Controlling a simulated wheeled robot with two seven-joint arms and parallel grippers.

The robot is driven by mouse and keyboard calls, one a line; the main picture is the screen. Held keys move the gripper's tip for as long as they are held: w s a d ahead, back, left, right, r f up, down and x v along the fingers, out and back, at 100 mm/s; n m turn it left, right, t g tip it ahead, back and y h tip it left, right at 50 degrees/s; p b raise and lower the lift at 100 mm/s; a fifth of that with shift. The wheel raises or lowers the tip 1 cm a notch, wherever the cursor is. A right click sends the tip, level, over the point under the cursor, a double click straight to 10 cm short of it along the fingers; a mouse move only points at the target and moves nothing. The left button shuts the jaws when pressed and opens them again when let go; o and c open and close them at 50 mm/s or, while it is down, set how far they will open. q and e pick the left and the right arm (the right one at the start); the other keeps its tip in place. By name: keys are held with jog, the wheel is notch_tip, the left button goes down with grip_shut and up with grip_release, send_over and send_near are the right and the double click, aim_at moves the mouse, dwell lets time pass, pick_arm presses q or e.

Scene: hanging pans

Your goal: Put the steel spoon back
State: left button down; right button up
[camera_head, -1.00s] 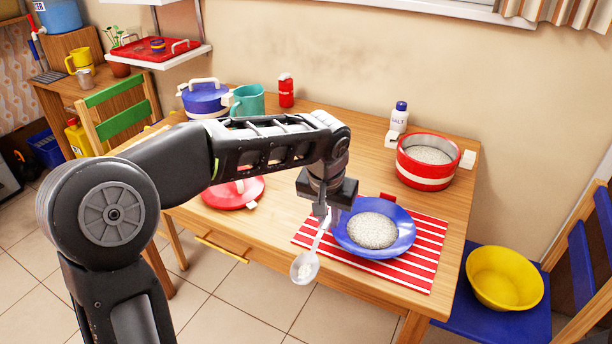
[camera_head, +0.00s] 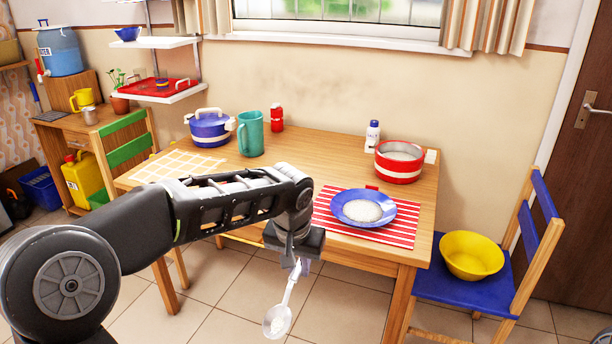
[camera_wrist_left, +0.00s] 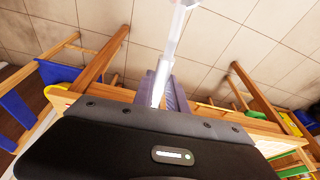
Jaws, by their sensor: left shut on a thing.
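The steel spoon (camera_head: 281,309) hangs bowl-down from my left gripper (camera_head: 298,262), in front of the table's front edge and over the tiled floor. Something pale lies in its bowl. My left gripper is shut on its handle. My right gripper is not in view.
The wooden table (camera_head: 315,158) holds a blue plate of white grains (camera_head: 340,212) on a striped mat (camera_head: 401,234), a red pot (camera_head: 398,170), a salt bottle (camera_head: 372,136), a teal mug (camera_head: 250,133) and a blue pot (camera_head: 209,130). A chair with a yellow bowl (camera_head: 471,256) stands right.

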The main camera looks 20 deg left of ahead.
pick_arm(q)
jog(key=shift+w+a+r, duration=0.1)
jog(key=shift+w+r, duration=0.25)
jog(key=shift+w, duration=0.05)
jog(key=w, duration=0.1)
jog(key=w+f, duration=0.2)
jog(key=shift+w+a, duration=0.3)
jog(key=shift+w, duration=0.05)
jog(key=x, duration=0.3)
jog(key=d+x, duration=0.1)
jog(key=x, duration=0.1)
jog(key=shift+w, duration=0.25)
jog(key=shift+d, duration=0.1)
